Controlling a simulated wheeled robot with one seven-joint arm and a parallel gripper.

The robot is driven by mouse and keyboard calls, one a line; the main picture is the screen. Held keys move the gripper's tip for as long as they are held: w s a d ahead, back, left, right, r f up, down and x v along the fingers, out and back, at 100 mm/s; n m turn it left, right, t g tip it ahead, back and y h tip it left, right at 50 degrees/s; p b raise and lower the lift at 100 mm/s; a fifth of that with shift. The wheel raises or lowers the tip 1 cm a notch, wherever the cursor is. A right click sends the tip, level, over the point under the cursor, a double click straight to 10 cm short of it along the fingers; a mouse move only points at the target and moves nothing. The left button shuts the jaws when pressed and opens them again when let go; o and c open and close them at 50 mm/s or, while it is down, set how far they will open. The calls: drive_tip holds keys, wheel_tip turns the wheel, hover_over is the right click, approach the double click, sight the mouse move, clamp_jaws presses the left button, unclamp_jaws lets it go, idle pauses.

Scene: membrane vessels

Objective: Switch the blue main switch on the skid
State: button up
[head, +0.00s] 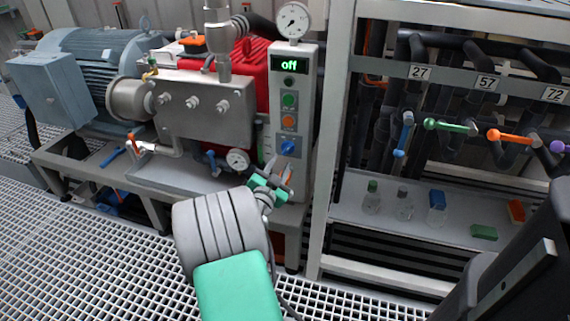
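The blue main switch (288,147) is a rotary knob low on the grey control panel (310,90) of the skid. The display (290,65) near the panel's top reads "off" in green. Above the switch are an orange button (289,121), a green button (289,100) and a dark button (289,81). My gripper (281,172) is just below and slightly left of the switch, with its fingers pointing up towards the panel. Its fingers look apart with nothing between them. I cannot tell whether a fingertip touches the panel; the blue switch itself is visible.
A pressure gauge (237,160) sits left of my gripper, and another gauge (293,20) tops the panel. A grey frame post (333,140) stands close on the right. Beyond it, a shelf (350,205) holds bottles and small boxes below valves with coloured handles.

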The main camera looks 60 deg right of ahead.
sight(287, 150)
drive_tip(key=d, duration=0.4)
drive_tip(key=w+d, duration=0.1)
drive_tip(key=d, duration=0.1)
drive_tip(key=shift+c, duration=0.4)
clamp_jaws()
